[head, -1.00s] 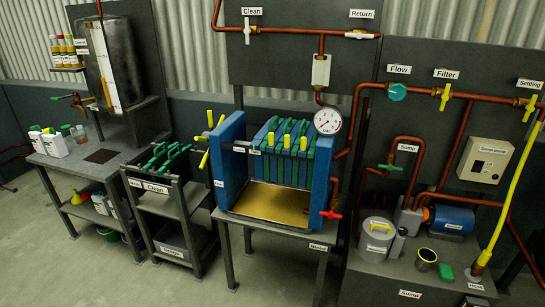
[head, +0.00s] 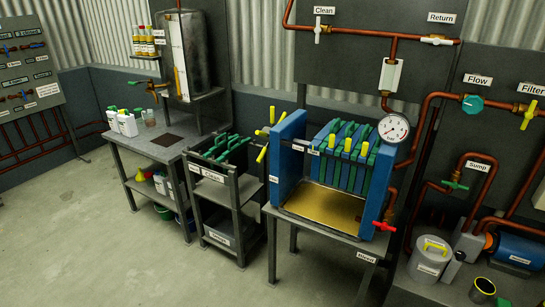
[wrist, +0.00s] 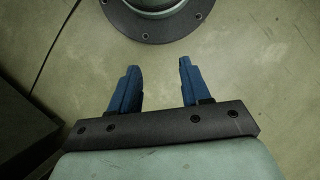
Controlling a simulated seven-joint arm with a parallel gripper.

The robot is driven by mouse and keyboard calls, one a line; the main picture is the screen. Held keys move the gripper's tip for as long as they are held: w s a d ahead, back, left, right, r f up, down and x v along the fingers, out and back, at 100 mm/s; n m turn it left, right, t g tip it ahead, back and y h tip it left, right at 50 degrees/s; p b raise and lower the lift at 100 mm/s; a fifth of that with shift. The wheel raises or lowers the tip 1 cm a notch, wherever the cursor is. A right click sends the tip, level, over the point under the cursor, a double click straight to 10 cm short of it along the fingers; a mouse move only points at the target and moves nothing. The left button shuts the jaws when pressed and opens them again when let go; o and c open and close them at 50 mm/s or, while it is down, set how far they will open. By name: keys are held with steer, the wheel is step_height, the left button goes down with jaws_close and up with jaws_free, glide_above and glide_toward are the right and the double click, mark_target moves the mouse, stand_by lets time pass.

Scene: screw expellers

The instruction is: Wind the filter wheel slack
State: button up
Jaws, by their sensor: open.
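The blue filter press (head: 290,150) stands on a table right of centre in the head view. At its left end are yellow bars (head: 262,146) that look like the spokes of a hand wheel; its hub is partly hidden. A yellow-handled valve (head: 530,115) under the label "Filter" sits at the right edge. My gripper (wrist: 158,72) shows only in the wrist view, its two blue fingers apart and empty above bare floor, with none of the press in that view.
A rack labelled "Clean" (head: 222,190) with green handles stands left of the press. Further left is a grey bench (head: 160,150) with bottles. A gauge (head: 393,127) and copper pipes crowd the press's right side. The concrete floor (head: 130,250) in front is open.

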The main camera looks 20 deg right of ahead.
steer(key=w+a+r+n+t+h, duration=0.1)
steer(key=w+a+r+t, duration=0.1)
steer(key=w, duration=1)
steer(key=w+a+r+n+t, duration=0.1)
steer(key=w+a+r, duration=0.15)
steer(key=w, duration=0.85)
steer(key=w+a+r+t+h, duration=0.15)
steer(key=w+r, duration=0.35)
steer(key=w, duration=0.6)
steer(key=w+r+t+h, duration=0.2)
steer(key=w+r, duration=0.4)
steer(key=w, duration=0.4)
steer(key=w+r+t+h, duration=0.2)
steer(key=w+r, duration=0.3)
steer(key=w, duration=0.6)
steer(key=w+d+r+m+t+h, duration=0.35)
steer(key=w+r+m+h, duration=0.45)
steer(key=w+r, duration=1.15)
steer(key=d, duration=0.4)
steer(key=w+d+r+m+h, duration=0.1)
steer(key=d, duration=0.4)
steer(key=w+d+g+h, duration=0.1)
steer(key=d, duration=0.3)
steer(key=shift+d+r+m, duration=0.25)
steer(key=shift+r+m, duration=0.05)
steer(key=shift+r, duration=0.1)
steer(key=shift+c, duration=0.2)
jaws_close()
